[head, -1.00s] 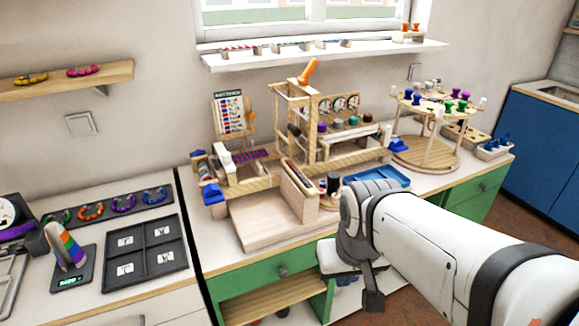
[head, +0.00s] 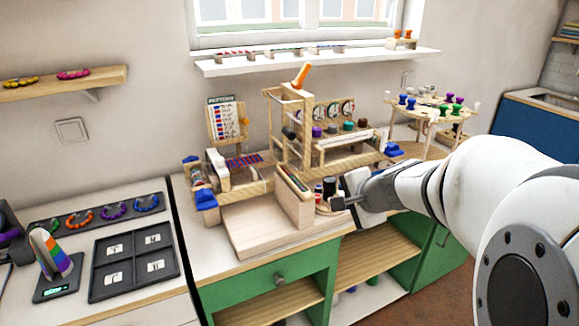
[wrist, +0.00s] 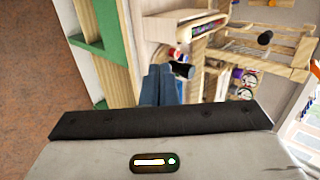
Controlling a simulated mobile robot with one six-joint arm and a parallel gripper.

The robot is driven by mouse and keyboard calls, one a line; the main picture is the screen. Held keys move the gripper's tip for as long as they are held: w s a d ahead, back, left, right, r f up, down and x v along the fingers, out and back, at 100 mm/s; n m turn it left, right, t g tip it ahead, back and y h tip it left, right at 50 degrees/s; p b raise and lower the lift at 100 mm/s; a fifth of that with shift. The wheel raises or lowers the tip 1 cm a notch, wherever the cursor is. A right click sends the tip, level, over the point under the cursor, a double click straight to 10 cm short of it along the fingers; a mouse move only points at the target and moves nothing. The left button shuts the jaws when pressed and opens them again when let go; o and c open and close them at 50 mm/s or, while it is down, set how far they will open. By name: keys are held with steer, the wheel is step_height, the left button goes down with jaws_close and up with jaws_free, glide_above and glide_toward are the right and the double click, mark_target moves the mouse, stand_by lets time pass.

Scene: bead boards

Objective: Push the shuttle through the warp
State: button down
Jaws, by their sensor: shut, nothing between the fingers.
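The wooden bead loom (head: 262,184) stands on the worktop, with blue and red beadwork (head: 244,161) across its warp at the left part. I cannot make out the shuttle for certain. An upright wooden box (head: 294,204) with a dark, coloured slot in its top stands in front of the loom. My gripper (head: 337,202) is to the right of this box, beside dark and red spools (head: 328,188), apart from the beadwork. In the wrist view my gripper (wrist: 167,72) has its blue-grey fingers together, with a dark spool just past their tips.
A pale wooden board (head: 255,232) lies at the worktop's front. A pattern card (head: 227,122) stands behind the loom. A round peg stand (head: 432,113) is at the right. A dark tray (head: 133,262) and a rainbow-striped piece (head: 52,252) are at the left. Open shelves are below.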

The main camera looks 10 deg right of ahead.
steer(key=shift+w+a+r+x, duration=0.1)
steer(key=shift+w+r+x, duration=0.25)
steer(key=shift+x, duration=1.5)
steer(key=shift+w+a+r+x, duration=0.2)
steer(key=shift+r+x, duration=0.1)
steer(key=shift+x, duration=1.55)
steer(key=shift+w+a+r+x, duration=0.1)
steer(key=shift+w+r+x, duration=0.25)
steer(key=shift+x, duration=1.5)
